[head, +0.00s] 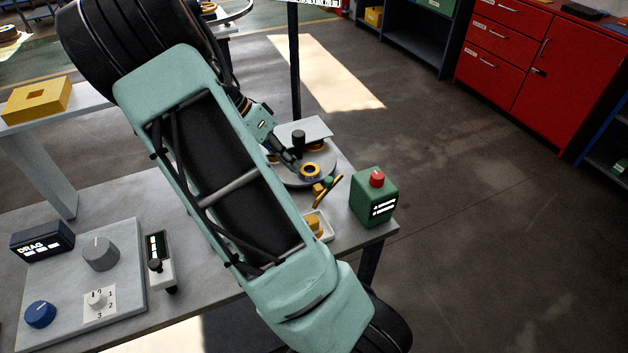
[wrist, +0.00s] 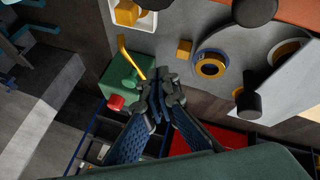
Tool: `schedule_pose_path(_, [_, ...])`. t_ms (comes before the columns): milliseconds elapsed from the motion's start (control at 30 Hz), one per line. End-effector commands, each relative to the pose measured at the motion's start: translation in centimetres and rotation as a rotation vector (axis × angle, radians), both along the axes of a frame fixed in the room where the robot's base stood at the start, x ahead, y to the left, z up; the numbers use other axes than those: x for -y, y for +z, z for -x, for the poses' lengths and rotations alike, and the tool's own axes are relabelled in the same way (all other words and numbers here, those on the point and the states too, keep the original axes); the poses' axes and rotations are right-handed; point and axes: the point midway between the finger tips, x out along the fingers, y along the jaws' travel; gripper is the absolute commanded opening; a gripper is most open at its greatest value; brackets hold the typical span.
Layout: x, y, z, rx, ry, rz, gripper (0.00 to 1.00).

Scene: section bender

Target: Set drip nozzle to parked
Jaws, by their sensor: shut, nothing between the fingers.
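A thin yellow bent tube, which looks like the drip nozzle (head: 327,190), stands at the bench's right end by the round bending plate. A small green part shows at its upper end. In the wrist view the yellow tube (wrist: 127,58) runs down towards my fingertips. My gripper (head: 291,163) is shut and empty, pointing down over the round plate in the head view. In the wrist view my gripper (wrist: 158,82) has its fingertips together just right of the tube's lower end. I cannot tell whether they touch it.
A green box (head: 372,200) with a red button stands at the bench's right corner. A white tray (head: 325,226) with a yellow block lies near the tube. A black post (head: 298,138) and yellow-ringed roller (head: 311,171) stand by the plate. The dial panel (head: 128,265) is at left.

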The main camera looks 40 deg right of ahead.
Motion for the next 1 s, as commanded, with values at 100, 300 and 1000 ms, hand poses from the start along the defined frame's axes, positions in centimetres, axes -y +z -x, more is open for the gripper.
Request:
schedule_pose_path(100, [1.3,-2.2,1.0,-0.005,-0.003,0.000,0.00])
schedule_pose_path(300, [2.4,-3.7,3.1,-0.001,-0.002,-0.001,0.00])
schedule_pose_path(1000, [3.0,-4.3,5.2,0.001,0.003,0.001,0.00])
